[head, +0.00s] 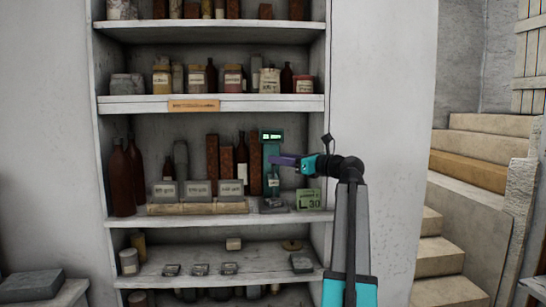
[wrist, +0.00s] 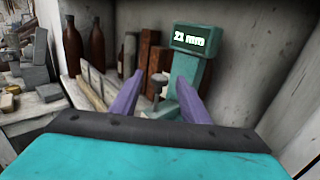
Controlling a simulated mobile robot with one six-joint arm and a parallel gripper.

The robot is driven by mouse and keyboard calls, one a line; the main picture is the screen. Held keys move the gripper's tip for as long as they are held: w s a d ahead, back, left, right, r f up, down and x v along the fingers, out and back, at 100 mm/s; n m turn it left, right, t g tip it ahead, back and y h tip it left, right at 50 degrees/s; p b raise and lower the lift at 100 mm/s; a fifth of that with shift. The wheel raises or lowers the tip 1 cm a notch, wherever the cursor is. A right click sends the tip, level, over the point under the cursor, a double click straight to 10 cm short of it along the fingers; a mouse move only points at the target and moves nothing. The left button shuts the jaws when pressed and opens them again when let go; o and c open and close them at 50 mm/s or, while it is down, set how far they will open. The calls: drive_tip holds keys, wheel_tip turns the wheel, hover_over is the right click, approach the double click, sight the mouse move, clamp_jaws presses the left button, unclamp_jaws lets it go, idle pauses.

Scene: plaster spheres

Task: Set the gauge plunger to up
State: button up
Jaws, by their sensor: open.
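The gauge (head: 272,136) is a green column with a lit display on top, standing on the middle shelf at its right side. In the wrist view the gauge (wrist: 193,37) display appears to read 21 mm. My gripper (head: 275,160) reaches the gauge from the right. In the wrist view its two purple fingers are apart, one on each side of the plunger, with visible gaps.
A green card (head: 308,199) marked "30" stands right of the gauge base. Grey labelled blocks (head: 197,189) rest on a pale board to the left. Brown bottles (head: 123,180) and rusty upright blocks (head: 227,162) stand behind. The shelf's right wall is close by.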

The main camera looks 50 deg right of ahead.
drive_tip(key=shift+w+a+p, duration=0.2)
drive_tip(key=shift+w+p, duration=0.1)
drive_tip(key=shift+w, duration=1.65)
clamp_jaws()
